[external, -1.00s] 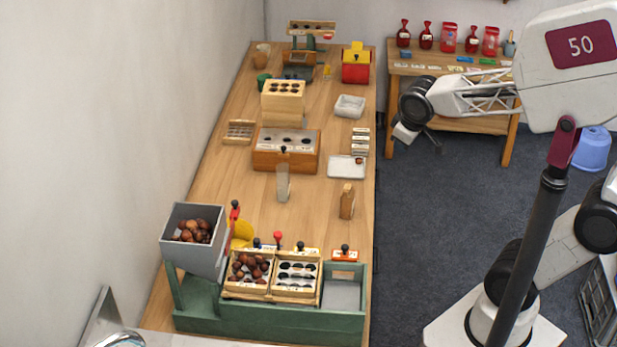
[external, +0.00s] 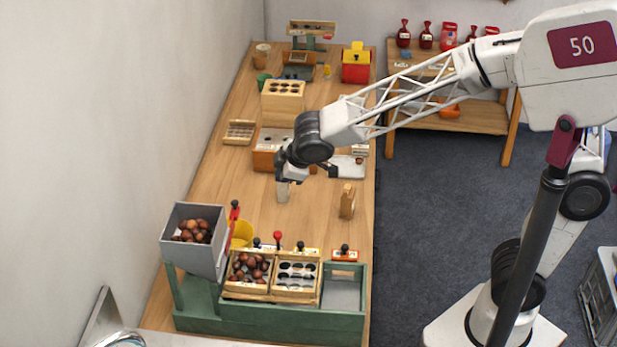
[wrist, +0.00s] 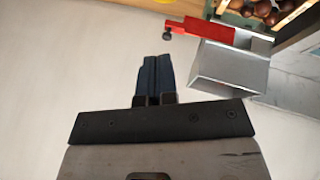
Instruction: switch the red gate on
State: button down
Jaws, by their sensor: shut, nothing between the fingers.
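The red gate (wrist: 205,28) shows in the wrist view as a flat red bar with a black knob at its left end. It lies along the edge of the grey hopper (wrist: 230,68), up and to the right of my fingertips. In the external view the red gate (external: 233,212) is a narrow upright red strip with a black top at the right side of the hopper (external: 190,258), which holds chestnuts. My gripper (wrist: 152,62) is shut and empty, apart from the gate. In the external view my gripper is over the middle of the table, its fingertips hard to make out.
A green stand (external: 270,322) carries trays of chestnuts and dark-holed slots, with several small knobbed levers behind. A yellow piece (external: 242,234) is beside the hopper. A wooden block (external: 347,202) stands at the table's right. The table's left strip is clear.

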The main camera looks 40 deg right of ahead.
jog(key=a+f+n, duration=0.1)
jog(key=a, duration=0.6)
jog(key=shift+a+f+n+y, duration=0.35)
jog(key=shift+n+y, duration=0.05)
send_near(232, 212)
notch_tip(232, 212, down, 4)
jog(key=a, duration=0.2)
jog(key=shift+w+d+r, duration=0.1)
jog(key=shift+w+d, duration=0.1)
jog(key=shift+w, duration=0.15)
jog(key=shift+w+d, duration=0.2)
jog(key=shift+w, duration=0.3)
jog(key=shift+w+d, duration=0.15)
jog(key=shift+w, duration=0.3)
